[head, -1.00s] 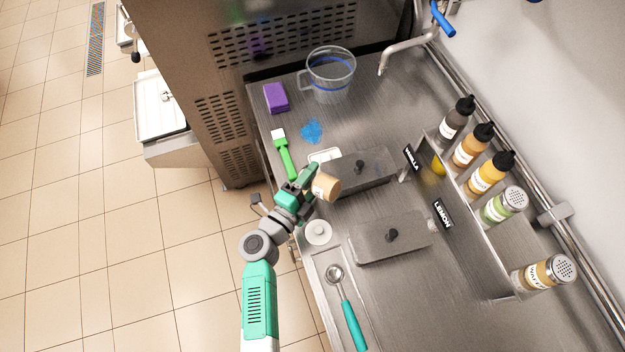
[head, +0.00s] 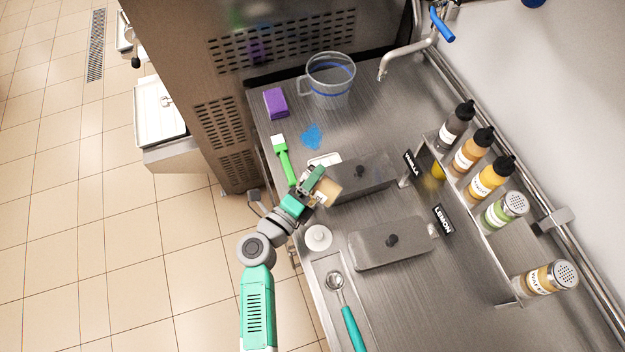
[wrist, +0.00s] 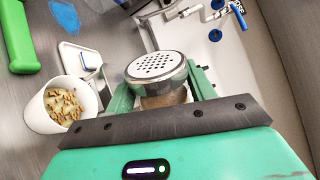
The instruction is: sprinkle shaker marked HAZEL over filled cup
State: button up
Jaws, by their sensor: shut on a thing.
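My gripper (head: 318,190) is shut on a shaker (head: 326,191) with tan contents, held above the counter's left edge. In the wrist view the shaker's perforated metal lid (wrist: 157,66) shows between the green fingers, with its body below. Its label cannot be read. A white cup (wrist: 40,116) stands to the left of the shaker in the wrist view; tan bits lie on its pale filling. In the head view I cannot make the cup out; my gripper and the shaker appear to cover it.
A white tray (wrist: 75,62) is beside the cup. A green-handled brush (head: 288,168), lidded steel bins (head: 392,243), a white round lid (head: 318,238) and a spoon (head: 350,322) are nearby. A rack (head: 478,230) at right holds bottles and two shakers (head: 503,210).

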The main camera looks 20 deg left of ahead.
aim_at(312, 169)
notch_tip(312, 169, up, 3)
jog(key=m, duration=0.4)
jog(key=shift+m, duration=0.3)
jog(key=shift+r, duration=0.1)
notch_tip(312, 169, up, 2)
jog(key=m, duration=0.4)
jog(key=shift+r+m, duration=0.2)
jog(key=shift+m, duration=0.1)
jog(key=shift+b, duration=0.3)
